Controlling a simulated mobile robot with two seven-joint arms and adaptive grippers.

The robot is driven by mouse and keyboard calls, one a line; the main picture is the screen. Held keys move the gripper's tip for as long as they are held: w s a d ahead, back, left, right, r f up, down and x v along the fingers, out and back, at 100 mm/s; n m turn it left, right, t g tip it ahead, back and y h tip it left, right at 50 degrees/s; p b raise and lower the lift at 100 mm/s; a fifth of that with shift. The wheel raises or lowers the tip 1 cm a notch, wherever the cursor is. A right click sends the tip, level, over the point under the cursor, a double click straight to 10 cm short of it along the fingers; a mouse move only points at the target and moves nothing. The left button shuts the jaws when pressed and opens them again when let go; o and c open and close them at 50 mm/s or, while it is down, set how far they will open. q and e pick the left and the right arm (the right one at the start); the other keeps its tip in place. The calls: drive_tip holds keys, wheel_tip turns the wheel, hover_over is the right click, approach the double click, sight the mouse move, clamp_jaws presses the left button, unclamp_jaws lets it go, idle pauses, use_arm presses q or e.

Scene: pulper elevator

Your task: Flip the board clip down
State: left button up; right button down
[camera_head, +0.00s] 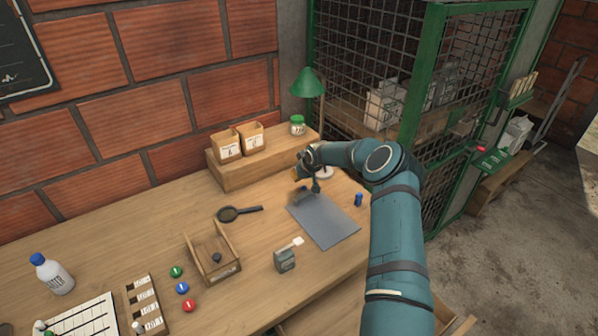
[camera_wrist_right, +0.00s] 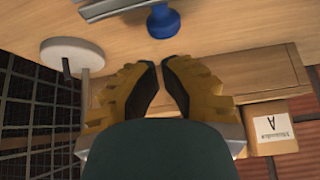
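The grey board (camera_head: 325,220) lies flat on the wooden table, in front of the raised shelf. A small dark clip part (camera_head: 304,190) shows at its far end, partly hidden by my right gripper (camera_head: 301,174), which is above it. In the right wrist view a round blue knob (camera_wrist_right: 163,21) stands just past the fingertips, beside a grey metal strip (camera_wrist_right: 112,8); I cannot tell for sure that they belong to the clip. My right gripper (camera_wrist_right: 159,62) has its yellow fingers slightly apart with nothing between them. My left gripper is not in view.
A green lamp (camera_head: 308,84) stands close behind my right arm. Its pale base (camera_wrist_right: 66,51) shows in the wrist view. A small blue object (camera_head: 358,199) is right of the board. A magnifier (camera_head: 238,212), wooden tray (camera_head: 213,262) and grey box (camera_head: 285,260) lie left.

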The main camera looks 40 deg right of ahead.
sight(305, 192)
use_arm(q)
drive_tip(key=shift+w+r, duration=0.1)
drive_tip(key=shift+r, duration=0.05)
use_arm(e)
drive_tip(key=shift+s+a+f, duration=0.1)
drive_tip(key=shift+s+f, duration=0.05)
drive_tip(key=shift+s, duration=0.35)
drive_tip(key=shift+s+a+f, duration=0.1)
drive_tip(key=shift+s, duration=0.4)
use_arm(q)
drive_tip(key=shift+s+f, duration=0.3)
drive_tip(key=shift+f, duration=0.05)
use_arm(e)
drive_tip(key=shift+s+t, duration=0.15)
drive_tip(key=shift+t, duration=0.15)
use_arm(q)
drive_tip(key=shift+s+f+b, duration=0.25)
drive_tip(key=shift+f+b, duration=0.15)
drive_tip(key=shift+b, duration=0.25)
use_arm(e)
drive_tip(key=shift+s+r+t, duration=0.2)
drive_tip(key=shift+t, duration=0.1)
